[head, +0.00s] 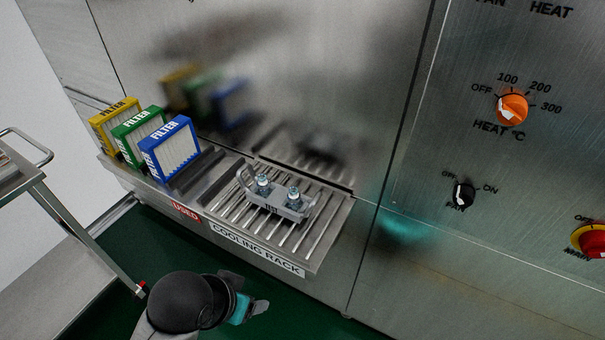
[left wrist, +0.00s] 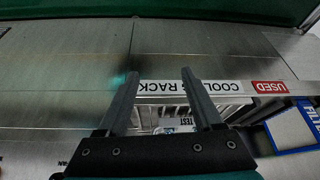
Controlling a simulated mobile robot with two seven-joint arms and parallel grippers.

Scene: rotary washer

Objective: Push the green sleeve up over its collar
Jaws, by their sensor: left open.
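I make out no green sleeve or collar in either view. On the slatted cooling rack (head: 318,262) stands a grey metal fixture (head: 262,204) with a handle and two small bolt-like fittings. Part of a piece marked TEST shows between my fingers in the left wrist view. My left gripper (head: 258,307) is at the bottom of the head view, in front of the rack and apart from it. In the left wrist view its two fingers (left wrist: 160,75) are spread with nothing between them. My right gripper is not in view.
Yellow (head: 115,113), green (head: 137,132) and blue (head: 169,150) filters stand at the rack's left end. A steel panel with an orange heat knob (head: 511,109), black switch (head: 464,194) and red knob (head: 592,240) is at right. A metal cart (head: 75,232) stands left.

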